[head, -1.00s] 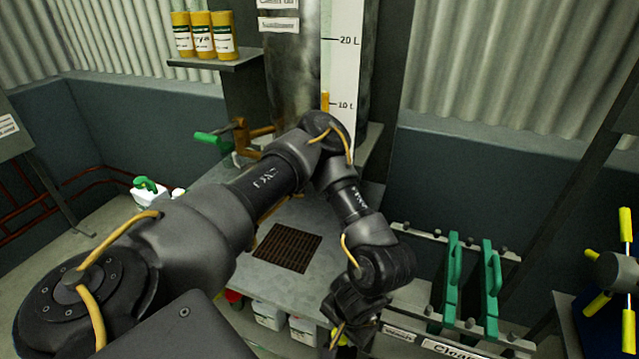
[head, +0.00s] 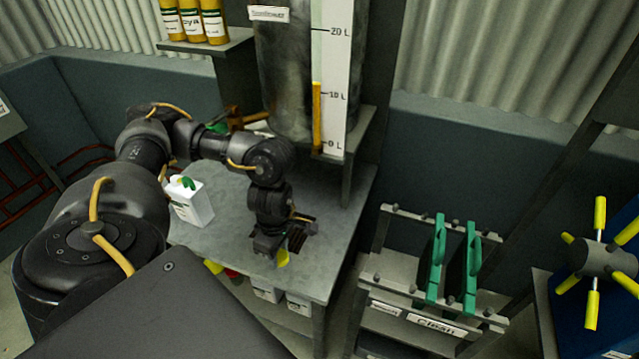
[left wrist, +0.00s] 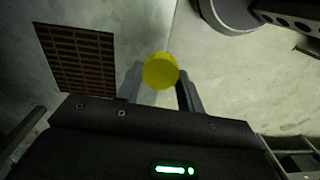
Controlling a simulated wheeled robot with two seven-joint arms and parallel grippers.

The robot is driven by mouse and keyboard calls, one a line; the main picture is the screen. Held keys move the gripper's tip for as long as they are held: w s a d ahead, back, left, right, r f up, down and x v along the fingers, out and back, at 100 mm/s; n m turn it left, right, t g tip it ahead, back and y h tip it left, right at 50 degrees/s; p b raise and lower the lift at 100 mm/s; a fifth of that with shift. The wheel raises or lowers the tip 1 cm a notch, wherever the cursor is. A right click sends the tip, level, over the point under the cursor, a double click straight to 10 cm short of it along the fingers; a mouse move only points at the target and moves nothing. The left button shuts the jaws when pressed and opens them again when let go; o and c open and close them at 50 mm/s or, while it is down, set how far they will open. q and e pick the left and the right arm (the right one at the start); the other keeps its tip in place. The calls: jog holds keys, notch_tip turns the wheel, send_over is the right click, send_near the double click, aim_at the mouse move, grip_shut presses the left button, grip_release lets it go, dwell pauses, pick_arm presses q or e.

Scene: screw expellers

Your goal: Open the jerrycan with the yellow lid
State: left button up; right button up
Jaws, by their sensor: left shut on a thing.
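My left gripper (head: 276,248) is shut on a yellow lid (head: 283,258), above the front part of the grey metal table (head: 335,225). In the left wrist view the round yellow lid (left wrist: 160,70) sits between the two fingertips (left wrist: 158,88), and no can body shows around it. A white jerrycan (head: 195,206) with a green part on top stands upright on the table, left of the gripper and partly behind my arm. A small yellow patch (head: 213,266) shows low at the table's front left; its owner is mostly hidden. My right gripper is not in view.
White containers (head: 267,291) stand below the tabletop. A dark grate (left wrist: 78,62) is set in the table. A metal tank with a level scale (head: 330,75) stands behind. A rack with green tools (head: 437,258) and a yellow-handled wheel (head: 595,258) are at right.

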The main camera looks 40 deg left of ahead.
pick_arm(q)
jog(key=s+a+r+n, duration=0.1)
jog(key=a+r+n, duration=0.25)
jog(key=a, duration=0.25)
jog(key=p, duration=0.5)
send_over(314, 269)
jog(key=shift+n, duration=0.45)
jog(key=f, duration=0.9)
jog(key=shift+s+a+f, duration=0.25)
jog(key=shift+f, duration=0.05)
jog(key=shift+w+d+f, duration=0.15)
jog(key=shift+d+f, duration=0.1)
jog(key=shift+f, duration=0.1)
notch_tip(314, 269, down, 3)
jog(key=shift+f, duration=0.1)
jog(key=shift+w, duration=0.1)
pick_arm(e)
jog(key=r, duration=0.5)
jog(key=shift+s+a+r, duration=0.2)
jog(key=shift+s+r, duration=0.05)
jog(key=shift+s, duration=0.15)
pick_arm(q)
jog(key=shift+f, duration=0.1)
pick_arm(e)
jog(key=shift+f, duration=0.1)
